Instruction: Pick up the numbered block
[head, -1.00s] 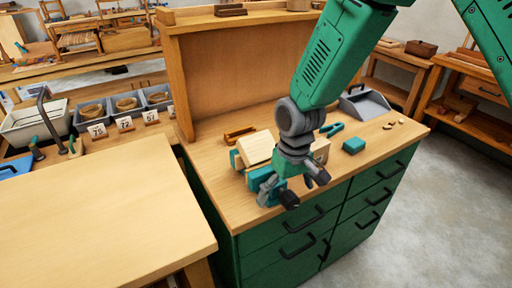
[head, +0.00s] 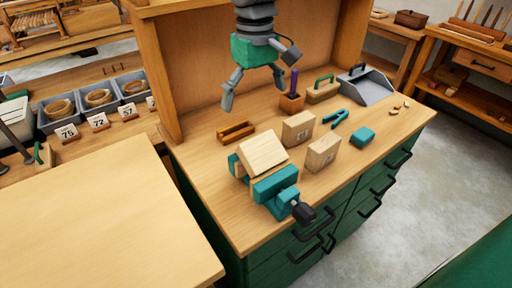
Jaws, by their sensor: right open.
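Two pale wooden blocks stand on the bench top, one behind (head: 299,128) and one nearer the front (head: 323,154). Both have faint dark marks on their front faces, too small to read. A larger plain wooden block (head: 263,153) sits tilted in a teal vise (head: 276,186) to their left. My right gripper (head: 253,94) hangs above the back of the bench, behind and left of the two blocks. Its fingers are spread apart, with nothing between them. My left gripper is not in view.
A small wooden tray (head: 236,132), a pen holder (head: 291,102), a green-handled brush (head: 323,90), teal pliers (head: 335,118), a teal box (head: 362,137) and a grey dustpan (head: 366,86) lie around. The left table (head: 90,220) is bare. Number cards (head: 99,121) stand by bins.

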